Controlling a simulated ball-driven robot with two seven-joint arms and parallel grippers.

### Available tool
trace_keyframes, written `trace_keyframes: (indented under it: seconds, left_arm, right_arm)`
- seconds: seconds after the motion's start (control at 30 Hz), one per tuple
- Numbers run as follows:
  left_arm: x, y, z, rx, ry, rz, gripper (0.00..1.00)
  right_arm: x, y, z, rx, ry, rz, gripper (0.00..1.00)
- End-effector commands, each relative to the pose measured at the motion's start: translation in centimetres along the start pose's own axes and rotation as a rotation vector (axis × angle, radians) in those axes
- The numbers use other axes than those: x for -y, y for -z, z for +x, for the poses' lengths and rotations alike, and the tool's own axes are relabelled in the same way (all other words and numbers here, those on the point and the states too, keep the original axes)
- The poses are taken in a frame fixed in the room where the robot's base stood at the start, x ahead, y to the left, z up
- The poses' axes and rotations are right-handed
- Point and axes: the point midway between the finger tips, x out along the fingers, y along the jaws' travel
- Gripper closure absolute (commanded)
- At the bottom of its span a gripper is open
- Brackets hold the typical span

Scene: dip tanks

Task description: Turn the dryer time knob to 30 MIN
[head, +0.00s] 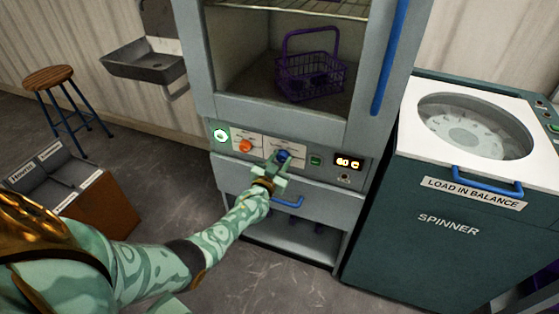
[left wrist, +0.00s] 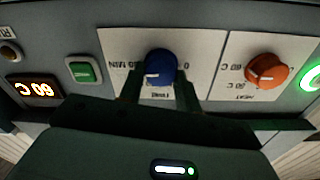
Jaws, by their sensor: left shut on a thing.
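The dryer time knob is round and blue, on a white label plate on the dryer's panel. It shows in the head view (head: 284,154) and, upside down, in the left wrist view (left wrist: 161,63). My left gripper (head: 279,163) is shut on it, with one finger on each side in the left wrist view (left wrist: 158,85). The knob's white mark points left in that view, toward the side lettered MIN; the 0 is on the right. The fingers partly cover the lettering, and I cannot read all of it. My right gripper is not in view.
An orange heat knob (head: 245,146) sits beside the time knob, and a green button (head: 315,160) on the other side. The display (head: 348,162) reads 60 C. A purple basket (head: 312,75) stands inside the open dryer. A spinner (head: 450,225) stands at right.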

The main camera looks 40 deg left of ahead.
Motion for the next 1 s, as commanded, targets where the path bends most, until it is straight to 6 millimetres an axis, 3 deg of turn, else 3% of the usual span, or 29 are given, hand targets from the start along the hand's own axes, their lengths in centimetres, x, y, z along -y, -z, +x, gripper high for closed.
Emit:
trace_keyframes:
  seconds: [0.63,0.67,0.73,1.0]
  left_arm:
    - [-0.18,-0.34,-0.17,0.009,-0.004,0.057,0.89]
    - [-0.18,-0.34,-0.17,0.009,-0.004,0.057,0.64]
    - [-0.16,-0.32,-0.16,0.008,-0.004,0.056,0.44]
    - [-0.06,-0.11,-0.10,0.004,-0.002,0.054,0.44]
  right_arm:
    - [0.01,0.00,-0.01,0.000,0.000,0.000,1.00]
    - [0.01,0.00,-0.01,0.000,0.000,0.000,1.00]
    - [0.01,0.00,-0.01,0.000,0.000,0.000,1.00]
    - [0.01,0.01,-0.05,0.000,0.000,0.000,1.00]
